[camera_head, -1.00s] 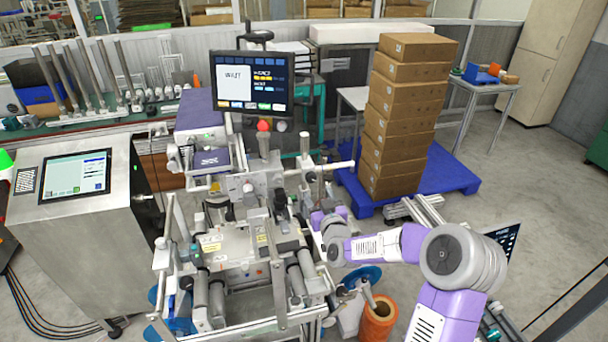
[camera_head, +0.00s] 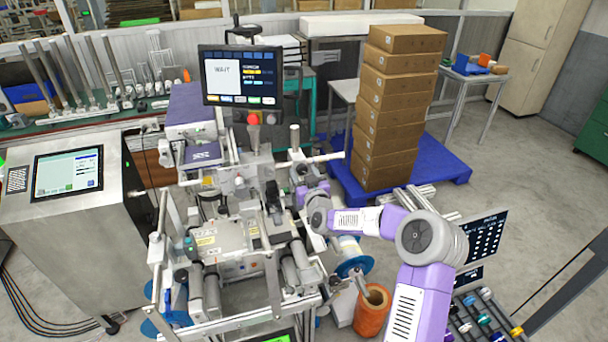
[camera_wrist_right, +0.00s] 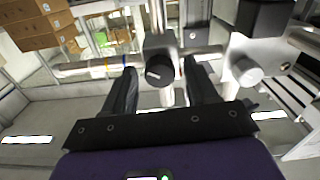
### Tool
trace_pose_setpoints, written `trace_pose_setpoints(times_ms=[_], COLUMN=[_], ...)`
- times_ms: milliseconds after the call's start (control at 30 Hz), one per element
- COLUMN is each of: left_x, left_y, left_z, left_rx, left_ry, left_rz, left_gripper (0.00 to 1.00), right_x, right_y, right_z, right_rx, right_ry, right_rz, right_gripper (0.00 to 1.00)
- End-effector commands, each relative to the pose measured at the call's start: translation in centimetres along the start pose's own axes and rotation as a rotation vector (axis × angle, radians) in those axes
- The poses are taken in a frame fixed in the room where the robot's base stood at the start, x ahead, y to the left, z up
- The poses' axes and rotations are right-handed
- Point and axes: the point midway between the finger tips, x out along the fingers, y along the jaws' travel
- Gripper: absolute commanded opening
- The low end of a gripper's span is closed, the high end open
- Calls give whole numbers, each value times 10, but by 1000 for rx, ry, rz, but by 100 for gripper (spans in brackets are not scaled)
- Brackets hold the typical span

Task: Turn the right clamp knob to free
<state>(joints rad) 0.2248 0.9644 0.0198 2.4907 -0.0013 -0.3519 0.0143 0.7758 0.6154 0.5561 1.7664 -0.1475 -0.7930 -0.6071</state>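The clamp knob, black with a white mark on its face (camera_wrist_right: 158,70), sits on a metal bar assembly in the right wrist view. My right gripper (camera_wrist_right: 161,80) has its two dark fingers apart, one on each side of the knob's line. Gaps show between the fingers and the knob, and I cannot tell how deep the knob lies between them. In the head view my right gripper (camera_head: 300,186) is at the right side of the labelling machine (camera_head: 222,238), where the knob is hard to make out. My left gripper is not in view.
A second, silver knob (camera_wrist_right: 247,72) stands close to the right of the right finger. A horizontal metal bar (camera_wrist_right: 95,66) runs behind the black knob. Stacked boxes (camera_head: 395,110) stand on a blue pallet (camera_head: 452,170).

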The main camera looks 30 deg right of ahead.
Motion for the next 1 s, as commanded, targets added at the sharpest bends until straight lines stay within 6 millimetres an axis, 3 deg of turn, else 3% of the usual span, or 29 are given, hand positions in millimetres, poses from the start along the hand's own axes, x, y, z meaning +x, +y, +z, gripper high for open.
trace_pose_setpoints(times_ms=[33, 333, 667, 1000], left_x=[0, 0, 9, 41], left_y=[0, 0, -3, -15], left_z=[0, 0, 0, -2], left_rx=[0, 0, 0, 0], left_ry=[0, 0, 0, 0], left_rz=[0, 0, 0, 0], left_gripper=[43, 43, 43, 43], right_x=[0, 0, 0, 0], right_y=[0, 0, 0, -1], right_z=[0, 0, 2, 3], right_rx=[0, 0, -55, -301], right_ry=[0, 0, 1, 4], right_rz=[0, 0, 0, -1], right_gripper=[49, 5, 5, 5])
